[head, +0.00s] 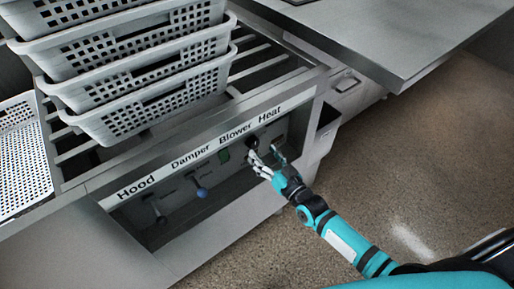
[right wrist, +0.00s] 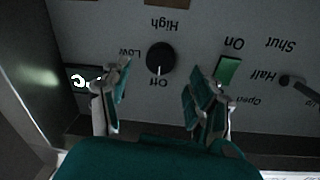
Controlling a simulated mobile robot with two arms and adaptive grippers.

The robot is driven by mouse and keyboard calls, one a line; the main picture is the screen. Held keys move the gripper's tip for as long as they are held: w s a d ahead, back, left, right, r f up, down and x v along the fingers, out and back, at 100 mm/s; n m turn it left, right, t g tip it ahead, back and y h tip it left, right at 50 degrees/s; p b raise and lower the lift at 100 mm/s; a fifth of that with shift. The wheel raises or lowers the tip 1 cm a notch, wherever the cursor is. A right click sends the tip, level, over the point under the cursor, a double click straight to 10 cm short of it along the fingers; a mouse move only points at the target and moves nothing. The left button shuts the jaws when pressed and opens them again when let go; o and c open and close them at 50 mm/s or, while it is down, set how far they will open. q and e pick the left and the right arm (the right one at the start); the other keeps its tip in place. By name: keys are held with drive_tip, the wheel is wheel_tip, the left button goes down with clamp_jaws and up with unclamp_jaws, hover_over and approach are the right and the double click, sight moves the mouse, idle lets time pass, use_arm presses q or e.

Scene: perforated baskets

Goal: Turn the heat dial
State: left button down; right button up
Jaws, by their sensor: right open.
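The heat dial (right wrist: 160,58) is a round black knob on the grey control panel. In the right wrist view, which shows the panel upside down, its white pointer is at the word Off, with Low and High marked around it. In the head view the dial (head: 252,142) is under the Heat label, partly behind my fingers. My right gripper (head: 266,160) is open in front of the panel. In the right wrist view its fingers (right wrist: 157,95) stand on either side of the dial's lower edge, apart from it, with nothing between them. My left gripper is not in view.
A green blower switch (right wrist: 228,70) is beside my right finger in the wrist view. White perforated baskets (head: 150,110) are stacked above the panel. Open floor (head: 420,170) lies to the right.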

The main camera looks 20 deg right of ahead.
sight(255, 145)
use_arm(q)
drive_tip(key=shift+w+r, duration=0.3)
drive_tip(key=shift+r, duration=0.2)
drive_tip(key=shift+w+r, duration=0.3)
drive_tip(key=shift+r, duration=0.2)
use_arm(e)
drive_tip(key=shift+x, duration=2.15)
drive_tip(key=shift+c, duration=0.3)
drive_tip(key=c, duration=1.1)
